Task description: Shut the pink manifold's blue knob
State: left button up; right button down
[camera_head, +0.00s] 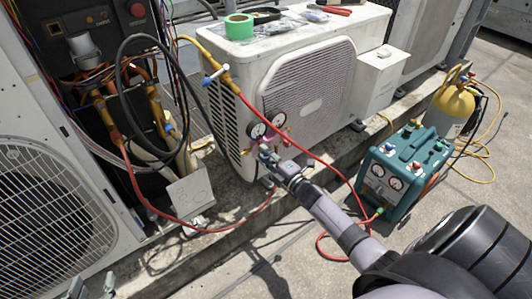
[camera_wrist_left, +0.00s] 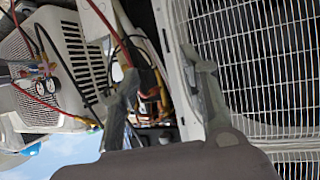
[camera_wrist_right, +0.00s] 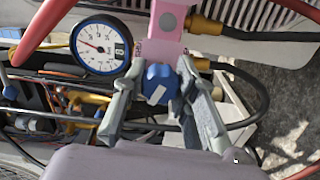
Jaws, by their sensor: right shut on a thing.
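The pink manifold (camera_wrist_right: 168,18) hangs at the front corner of the white condenser, with its gauges above my right gripper (camera_head: 268,158) in the head view. In the right wrist view its blue knob (camera_wrist_right: 160,78), with a white pointer mark, sits between the fingers of my right gripper (camera_wrist_right: 160,100), which is shut on it. The knob is hidden behind the gripper in the head view. My left gripper (camera_head: 92,287) is at the bottom left edge of the head view. In the left wrist view its fingers (camera_wrist_left: 163,97) are spread apart, with nothing between them.
A white gauge (camera_wrist_right: 101,45) is beside the knob. A red hose (camera_head: 320,158) and a yellow hose (camera_head: 205,55) run near my right arm. The opened unit with pipes (camera_head: 155,105) is left. A teal recovery machine (camera_head: 403,170) and yellow-topped cylinder (camera_head: 455,100) stand right.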

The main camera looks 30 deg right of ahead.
jog(key=m+p, duration=0.1)
jog(key=m, duration=0.3)
jog(key=shift+d+m, duration=0.1)
jog(key=shift+m, duration=0.2)
jog(key=m+p, duration=0.1)
jog(key=m, duration=0.5)
jog(key=shift+p, duration=0.3)
pick_arm(q)
jog(key=s+a+f+g+y, duration=0.1)
jog(key=s+a+f+g, duration=0.1)
jog(key=s+f+g, duration=0.2)
jog(key=s+a+f+g+y, duration=0.1)
jog(key=s+f+g, duration=0.3)
jog(key=s, duration=0.5)
jog(key=shift+a+g, duration=0.3)
jog(key=shift+a, duration=0.55)
pick_arm(e)
jog(key=shift+m, duration=1.6)
pick_arm(q)
jog(key=shift+s, duration=0.2)
pick_arm(e)
jog(key=shift+f, duration=0.1)
jog(key=c, duration=1.3)
grip_release()
